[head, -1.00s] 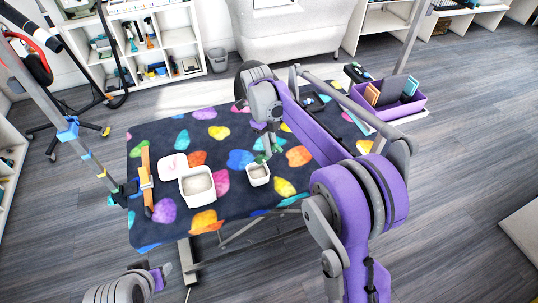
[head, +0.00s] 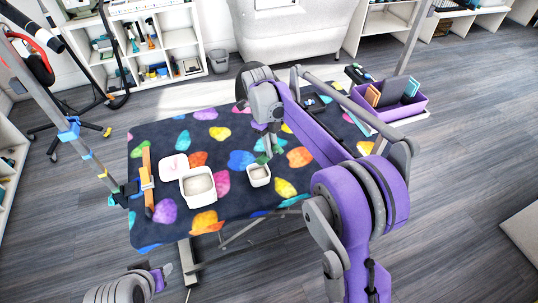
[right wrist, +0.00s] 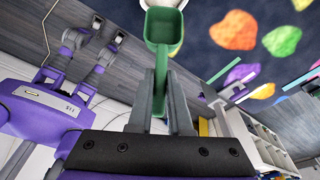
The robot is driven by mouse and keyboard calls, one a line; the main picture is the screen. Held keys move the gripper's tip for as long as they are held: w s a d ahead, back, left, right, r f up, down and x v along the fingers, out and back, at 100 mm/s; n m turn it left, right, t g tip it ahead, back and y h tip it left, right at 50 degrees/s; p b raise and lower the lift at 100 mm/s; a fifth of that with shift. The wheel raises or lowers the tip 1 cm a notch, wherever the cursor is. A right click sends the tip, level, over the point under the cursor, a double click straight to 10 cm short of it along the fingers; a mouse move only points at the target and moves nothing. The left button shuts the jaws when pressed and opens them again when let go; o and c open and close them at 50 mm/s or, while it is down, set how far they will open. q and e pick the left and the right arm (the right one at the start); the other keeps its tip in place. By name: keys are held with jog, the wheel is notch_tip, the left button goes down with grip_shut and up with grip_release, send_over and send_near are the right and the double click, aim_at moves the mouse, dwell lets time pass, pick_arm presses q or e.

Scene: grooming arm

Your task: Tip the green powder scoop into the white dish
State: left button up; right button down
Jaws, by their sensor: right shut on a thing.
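My right gripper (head: 268,150) is shut on the handle of the green scoop (right wrist: 164,28). The scoop's bowl is at the top of the right wrist view, its inside green with no powder that I can make out. In the head view the scoop (head: 263,158) is at the back edge of the small white dish (head: 260,184), partly hidden by the gripper. A bit of white (right wrist: 140,4) shows behind the bowl in the wrist view. The dish holds something greyish. My left gripper (head: 165,273) is low at the left, small; its jaws are unclear.
A larger white tub (head: 199,201) with pale contents stands left of the dish, beside a pink-and-white lid (head: 174,167). A purple caddy (head: 398,111) is at the right.

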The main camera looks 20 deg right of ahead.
pick_arm(q)
jog(key=f+b, duration=0.1)
jog(key=s+f+b, duration=0.1)
jog(key=f, duration=0.1)
pick_arm(e)
jog(key=s+d+f+t+y, duration=0.1)
jog(key=t, duration=0.1)
jog(key=s+d+f+t+y, duration=0.1)
jog(key=s, duration=0.1)
jog(key=shift+s+f+t, duration=0.1)
jog(key=shift+f+t, duration=0.2)
jog(key=shift+t, duration=0.1)
jog(key=shift+f, duration=0.1)
pick_arm(q)
jog(key=f+b, duration=0.2)
jog(key=s+f+b, duration=0.1)
jog(key=f+b, duration=0.1)
jog(key=shift+s+f, duration=0.1)
jog(key=shift+f, duration=0.2)
pick_arm(e)
jog(key=s+f+t+y, duration=0.1)
jog(key=t, duration=0.1)
jog(key=s+d+f+t+y, duration=0.1)
jog(key=f+t+y, duration=0.1)
jog(key=shift+d+f, duration=0.15)
jog(key=shift+f, duration=0.15)
